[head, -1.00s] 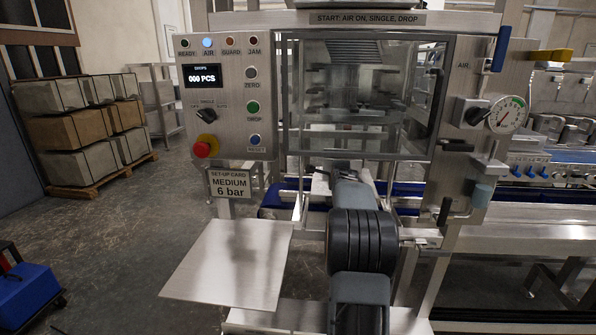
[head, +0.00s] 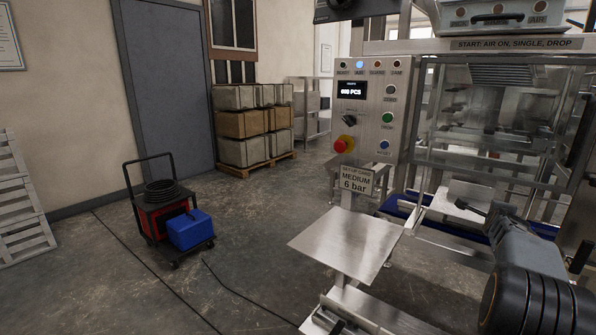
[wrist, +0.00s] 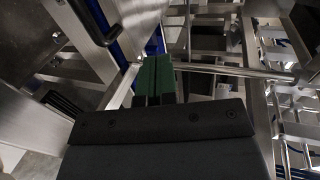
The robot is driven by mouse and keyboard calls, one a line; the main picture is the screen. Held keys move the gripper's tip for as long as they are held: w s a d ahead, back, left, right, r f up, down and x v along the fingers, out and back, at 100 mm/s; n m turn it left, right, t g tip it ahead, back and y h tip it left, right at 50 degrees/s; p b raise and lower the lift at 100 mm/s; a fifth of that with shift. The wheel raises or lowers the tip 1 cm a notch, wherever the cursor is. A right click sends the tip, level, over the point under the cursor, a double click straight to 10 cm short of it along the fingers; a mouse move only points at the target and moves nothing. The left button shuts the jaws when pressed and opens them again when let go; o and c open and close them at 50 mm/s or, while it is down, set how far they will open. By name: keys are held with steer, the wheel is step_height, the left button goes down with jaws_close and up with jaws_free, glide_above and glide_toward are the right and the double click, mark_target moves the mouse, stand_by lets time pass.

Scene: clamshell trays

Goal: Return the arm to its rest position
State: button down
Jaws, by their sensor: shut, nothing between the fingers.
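My gripper (wrist: 154,80) shows in the wrist view as two green fingers side by side, closed together with nothing held between them. In the head view my grey arm reaches in from the lower right, in front of the machine's clear guard window (head: 490,115). The gripper end is small and dark there. The fingers are near metal rails and bars of the machine frame in the wrist view; I cannot tell the exact gap.
A control panel (head: 400,95) with a lit blue lamp and a red stop knob stands left of the arm. A steel plate (head: 345,243) juts out below it. A cart (head: 160,225) with a blue box (head: 190,230) stands on open floor at left. Boxes are stacked on a pallet (head: 255,165).

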steer(key=s+a+r+n+g+y+p, duration=0.15)
steer(key=a+r+n+p, duration=0.25)
steer(key=a, duration=0.5)
steer(key=s+a+r+n+y+p, duration=0.25)
steer(key=a+n+p, duration=0.2)
steer(key=a, duration=0.45)
steer(key=s+a+r+n+y+p, duration=0.15)
steer(key=a+r+n+p, duration=0.25)
steer(key=a, duration=0.5)
steer(key=s+a+r+n+g+y+p, duration=0.2)
steer(key=s+a+n+g+y+p, duration=0.2)
steer(key=s+a+n+p, duration=0.7)
steer(key=s+a+n+g, duration=0.1)
steer(key=s+a+n, duration=0.2)
steer(key=s+a, duration=0.4)
steer(key=shift+s+g+p, duration=0.35)
steer(key=shift+s+p, duration=0.05)
steer(key=shift+s, duration=1.35)
steer(key=c, duration=1.8)
jaws_free()
steer(key=shift+r, duration=0.1)
